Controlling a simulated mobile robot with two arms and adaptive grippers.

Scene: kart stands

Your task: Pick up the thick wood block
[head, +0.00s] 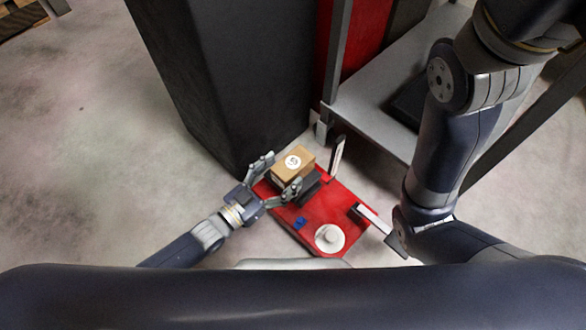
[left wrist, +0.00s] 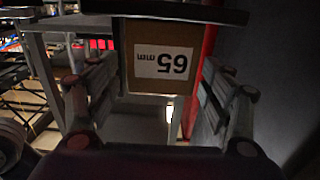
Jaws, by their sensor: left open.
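The thick wood block (head: 293,163) is a brown box with a round white sticker on top. It sits at the far end of a red board (head: 335,205), beside or on a dark holder. In the left wrist view the block (left wrist: 159,56) shows a white label reading 65 mm upside down, centred between the fingers. My left gripper (head: 285,170) is open, with one finger on each side of the block's near end. A clear gap shows beside the block in the left wrist view.
A white round piece (head: 329,238) and a small blue piece (head: 300,223) lie on the near part of the red board. An upright dark plate (head: 337,157) stands at its right edge. A tall dark column (head: 220,75) stands close behind. Open floor lies left.

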